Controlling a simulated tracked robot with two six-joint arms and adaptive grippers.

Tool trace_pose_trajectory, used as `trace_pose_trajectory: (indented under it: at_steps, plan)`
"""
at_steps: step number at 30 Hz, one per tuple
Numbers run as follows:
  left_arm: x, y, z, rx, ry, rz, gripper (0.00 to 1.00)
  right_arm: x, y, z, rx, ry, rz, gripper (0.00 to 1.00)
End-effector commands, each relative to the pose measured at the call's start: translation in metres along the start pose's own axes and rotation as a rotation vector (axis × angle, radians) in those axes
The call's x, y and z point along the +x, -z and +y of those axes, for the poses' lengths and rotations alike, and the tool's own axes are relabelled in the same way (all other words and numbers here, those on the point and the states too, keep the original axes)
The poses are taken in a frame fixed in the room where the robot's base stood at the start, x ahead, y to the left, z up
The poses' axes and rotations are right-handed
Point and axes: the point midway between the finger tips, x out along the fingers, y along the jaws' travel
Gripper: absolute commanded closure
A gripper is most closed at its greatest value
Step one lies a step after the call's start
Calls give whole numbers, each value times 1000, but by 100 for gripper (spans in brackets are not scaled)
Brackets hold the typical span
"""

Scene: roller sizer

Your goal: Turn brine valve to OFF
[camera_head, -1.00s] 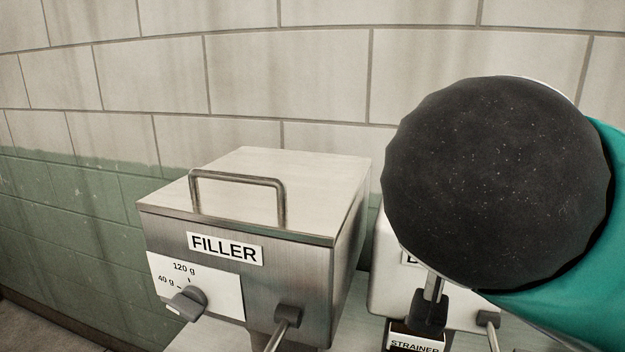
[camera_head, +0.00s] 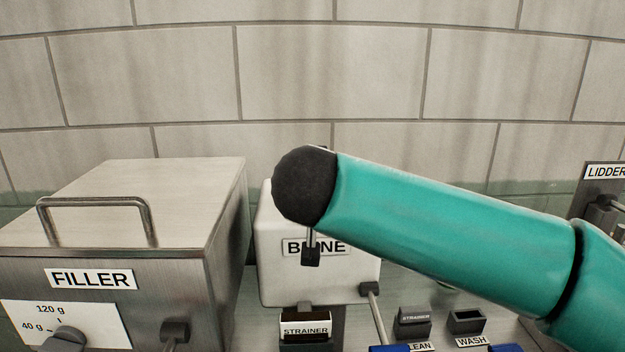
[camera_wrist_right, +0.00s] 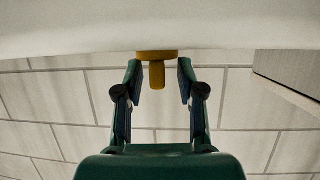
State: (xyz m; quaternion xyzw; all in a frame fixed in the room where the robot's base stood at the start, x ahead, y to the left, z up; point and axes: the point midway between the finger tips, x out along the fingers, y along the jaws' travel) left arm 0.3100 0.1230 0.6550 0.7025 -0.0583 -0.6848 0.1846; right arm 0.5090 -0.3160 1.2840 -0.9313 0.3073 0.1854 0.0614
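The brine tank (camera_head: 275,280) is a white box labelled BRINE in the head view, partly hidden behind my teal right arm. The yellow valve handle (camera_wrist_right: 157,75) shows in the right wrist view, against the white tank surface (camera_wrist_right: 100,30). My right gripper (camera_wrist_right: 159,75) is open, with one finger on each side of the yellow handle and visible gaps between. The valve and right gripper are hidden in the head view; no OFF marking is visible. My left gripper is not in view.
The grey FILLER box (camera_head: 180,290) with its dial stands left of the tank. A STRAINER holder (camera_head: 305,328) is below the tank. A WASH bin (camera_head: 466,322) stands right, and a LIDDER panel (camera_head: 605,190) at the far right. A tiled wall is behind.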

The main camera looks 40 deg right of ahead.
Motion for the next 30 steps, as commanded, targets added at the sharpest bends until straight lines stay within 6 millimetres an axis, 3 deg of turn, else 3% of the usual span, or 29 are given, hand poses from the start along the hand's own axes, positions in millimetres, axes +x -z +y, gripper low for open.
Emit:
trace_pose_trajectory:
  at_steps: [7,14,17,18,30]
  plan:
    - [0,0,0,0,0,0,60,1,0,0,0,-1,0,61]
    - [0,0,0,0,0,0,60,0,0,0,0,-1,0,100]
    - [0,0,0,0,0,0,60,0,0,0,0,0,0,100]
    - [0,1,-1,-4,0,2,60,-4,-2,-9,-4,7,1,100]
    - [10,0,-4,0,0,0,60,1,-2,-1,-24,70,2,100]
